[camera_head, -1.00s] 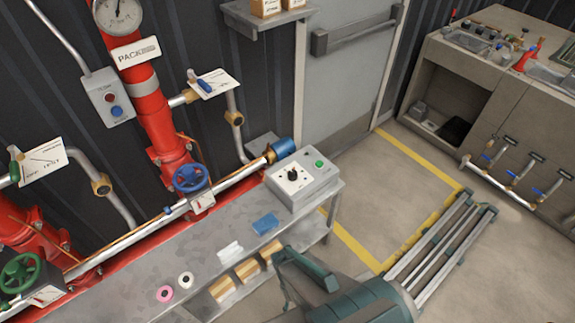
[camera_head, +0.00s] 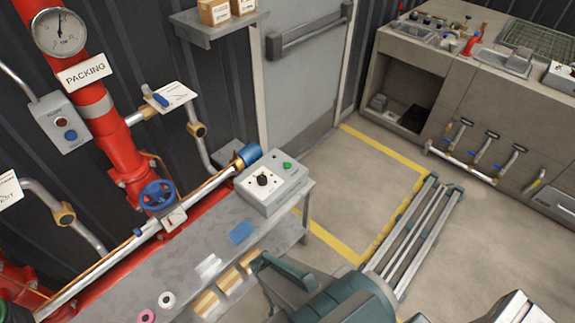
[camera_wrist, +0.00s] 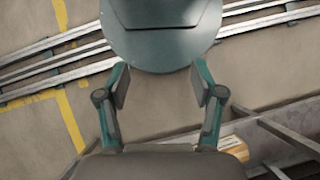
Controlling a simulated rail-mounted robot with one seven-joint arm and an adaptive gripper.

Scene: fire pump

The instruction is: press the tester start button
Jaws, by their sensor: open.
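The tester (camera_head: 272,184) is a light grey box at the far end of the metal bench. Its top panel has a black knob (camera_head: 263,180) and a green button (camera_head: 287,166), the only green button on it. A blue and red button pair sits on a separate wall box (camera_head: 62,122) at the left. My gripper (camera_wrist: 160,88) is open and empty in the wrist view, with bare floor between its fingers. The tester does not show in the wrist view. In the head view my arm is at the bottom, right of the bench, apart from the tester; its fingertips are not clear there.
A blue item (camera_head: 241,232) and two rolls, white (camera_head: 167,300) and pink, lie on the bench (camera_head: 110,282). A pipe with a blue handwheel (camera_head: 157,195) runs along its back. Floor rails (camera_head: 412,235) lie right of the bench. Yellow-lined floor (camera_head: 350,190) is clear.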

